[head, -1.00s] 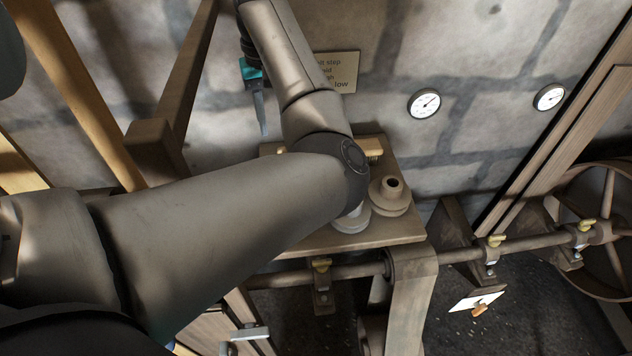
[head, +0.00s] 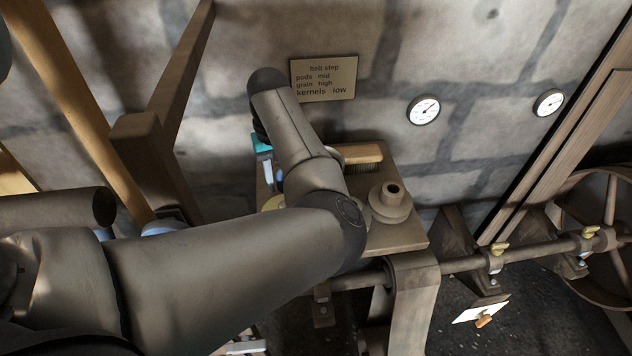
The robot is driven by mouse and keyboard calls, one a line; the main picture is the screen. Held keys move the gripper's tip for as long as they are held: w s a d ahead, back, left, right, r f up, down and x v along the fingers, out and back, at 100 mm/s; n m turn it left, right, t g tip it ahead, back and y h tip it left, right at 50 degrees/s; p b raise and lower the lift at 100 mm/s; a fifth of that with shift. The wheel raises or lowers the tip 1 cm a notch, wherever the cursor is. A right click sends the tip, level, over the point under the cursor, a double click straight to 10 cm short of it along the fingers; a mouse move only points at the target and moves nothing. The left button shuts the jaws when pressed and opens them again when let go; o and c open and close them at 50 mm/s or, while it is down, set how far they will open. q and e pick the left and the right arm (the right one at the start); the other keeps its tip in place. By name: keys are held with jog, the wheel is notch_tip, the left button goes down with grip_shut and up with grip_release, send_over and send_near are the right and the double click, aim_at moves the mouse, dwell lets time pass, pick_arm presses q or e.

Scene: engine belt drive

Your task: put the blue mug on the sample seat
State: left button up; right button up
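My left arm crosses the middle of the view and bends down toward a wooden table (head: 405,238). The teal part of my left gripper (head: 262,143) shows at the table's left side. A yellowish round edge (head: 273,202) shows beside my arm on the table. I cannot make out the sample seat for certain. My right gripper is not in view.
A shaft (head: 460,264) and belt (head: 412,300) run in front. A wooden post (head: 150,160) stands left; a sign (head: 324,78) hangs behind.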

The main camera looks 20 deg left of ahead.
pick_arm(q)
jog(key=shift+f, duration=0.9)
jog(key=shift+c, duration=0.2)
grip_shut()
dwell(0.5)
